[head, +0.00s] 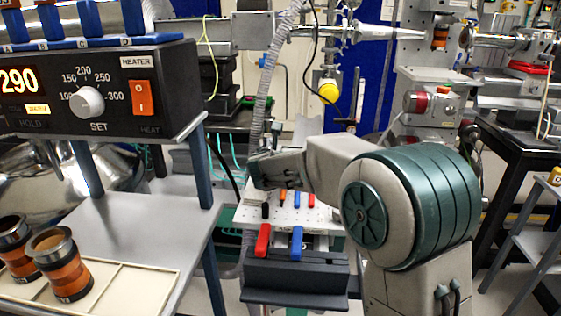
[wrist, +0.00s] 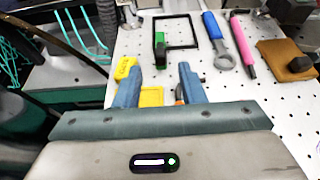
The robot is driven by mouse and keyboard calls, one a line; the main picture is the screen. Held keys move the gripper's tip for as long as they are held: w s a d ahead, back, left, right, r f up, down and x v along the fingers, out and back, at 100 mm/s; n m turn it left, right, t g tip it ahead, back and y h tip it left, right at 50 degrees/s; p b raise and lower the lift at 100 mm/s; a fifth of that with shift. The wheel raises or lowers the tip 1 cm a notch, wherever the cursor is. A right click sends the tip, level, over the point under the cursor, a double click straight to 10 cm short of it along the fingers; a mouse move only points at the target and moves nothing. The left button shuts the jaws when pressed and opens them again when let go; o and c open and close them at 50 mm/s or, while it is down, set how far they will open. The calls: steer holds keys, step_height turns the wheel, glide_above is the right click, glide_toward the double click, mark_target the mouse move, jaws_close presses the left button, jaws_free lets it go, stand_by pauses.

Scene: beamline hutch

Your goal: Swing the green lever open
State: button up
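In the wrist view a short green piece (wrist: 159,52), which looks like the green lever, stands at the left side of a black square frame (wrist: 180,32) on a white perforated board (wrist: 215,80). I cannot make out the green piece in the head view. My gripper (wrist: 157,80) is open, its two blue fingers apart and pointing toward the green piece, with a gap before it. A yellow piece (wrist: 151,97) shows between the fingers, and a yellow block (wrist: 125,67) shows by the left fingertip. In the head view my gripper (head: 258,178) is over the board's far left, partly hidden.
Right of the frame lie a blue-handled wrench (wrist: 218,40), a pink rod (wrist: 243,45) and a brown block (wrist: 285,60). In the head view, red (head: 262,241) and blue (head: 297,243) handles stand at the board's near edge. A heater box (head: 100,92) stands at left.

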steer(key=shift+x, duration=2.1)
jaws_close()
